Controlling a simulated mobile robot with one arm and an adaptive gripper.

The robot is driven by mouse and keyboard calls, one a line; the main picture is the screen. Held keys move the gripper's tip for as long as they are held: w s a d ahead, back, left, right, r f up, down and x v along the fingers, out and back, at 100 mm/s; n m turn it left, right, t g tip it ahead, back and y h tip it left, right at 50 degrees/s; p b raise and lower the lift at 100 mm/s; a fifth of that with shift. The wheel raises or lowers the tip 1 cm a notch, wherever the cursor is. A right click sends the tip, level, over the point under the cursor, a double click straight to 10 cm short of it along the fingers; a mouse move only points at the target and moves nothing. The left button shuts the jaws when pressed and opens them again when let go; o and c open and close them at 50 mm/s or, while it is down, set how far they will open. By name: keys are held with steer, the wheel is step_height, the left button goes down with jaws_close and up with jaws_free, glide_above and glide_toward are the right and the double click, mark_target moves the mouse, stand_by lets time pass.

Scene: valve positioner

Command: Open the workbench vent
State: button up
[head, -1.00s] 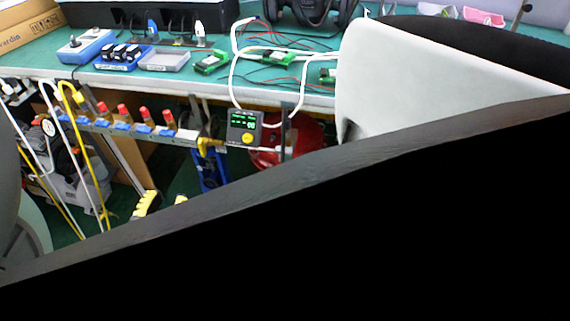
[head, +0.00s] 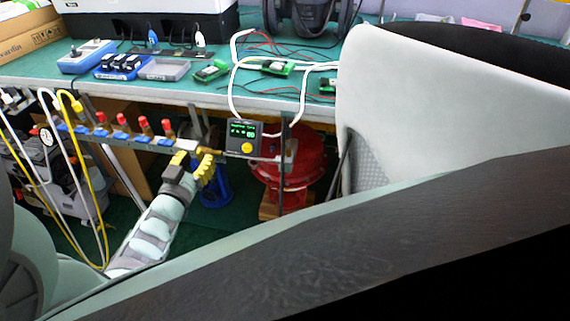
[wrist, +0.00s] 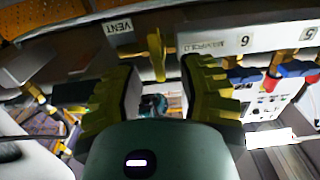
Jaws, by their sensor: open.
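The vent valve's yellow handle (wrist: 155,50) shows at the top middle of the wrist view, beside a white "VENT" label (wrist: 118,26) on the rail. In the head view the brass-yellow vent valve (head: 208,150) sits at the right part of the manifold rail. My gripper (wrist: 158,76) is open, with one yellow finger on each side of the handle's line in the wrist view. In the head view my gripper (head: 192,170) is just below and left of the valve. I cannot tell whether the fingers touch the handle.
A positioner with a lit display (head: 243,138) hangs right of the valve. A red actuator (head: 292,170) stands below the bench (head: 210,97). Several red-topped valves (head: 122,113) line the rail at left. White and yellow hoses (head: 78,150) hang at far left.

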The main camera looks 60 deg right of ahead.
steer(key=shift+w+d, duration=0.1)
steer(key=shift+d, duration=0.4)
jaws_close()
steer(key=shift+a, duration=0.1)
